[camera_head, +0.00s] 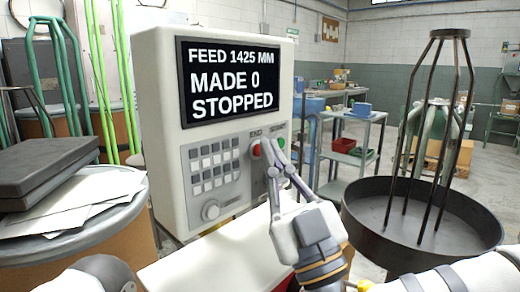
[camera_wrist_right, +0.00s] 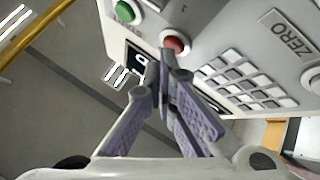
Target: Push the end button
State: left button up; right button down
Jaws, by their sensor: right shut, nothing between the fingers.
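The cream control box has a red button (camera_head: 256,150) under the label END and a green button (camera_head: 281,142) to its right under a second, partly hidden label. My right gripper (camera_head: 270,148) is shut and empty, with its fingertips in front of the panel at the red button's right edge. In the right wrist view, the fingertips (camera_wrist_right: 162,68) lie just below the red button (camera_wrist_right: 175,44), and the green button (camera_wrist_right: 125,11) is farther left. I cannot tell whether the tips touch the panel. My left gripper is not in view.
The box's screen (camera_head: 228,82) reads FEED 1425 MM, MADE 0, STOPPED. A dark round tray with a rod frame (camera_head: 378,222) stands at right; a drum with sheets (camera_head: 85,243) stands at left.

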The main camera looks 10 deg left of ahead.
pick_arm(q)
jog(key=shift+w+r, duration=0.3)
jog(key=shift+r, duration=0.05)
pick_arm(e)
jog(key=shift+s+d, duration=0.35)
jog(key=shift+d, duration=0.1)
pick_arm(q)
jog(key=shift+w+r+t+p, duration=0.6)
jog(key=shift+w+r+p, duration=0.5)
pick_arm(e)
jog(key=s+d, duration=0.1)
jog(key=d, duration=0.1)
jog(key=s+d, duration=0.2)
jog(key=shift+r, duration=0.1)
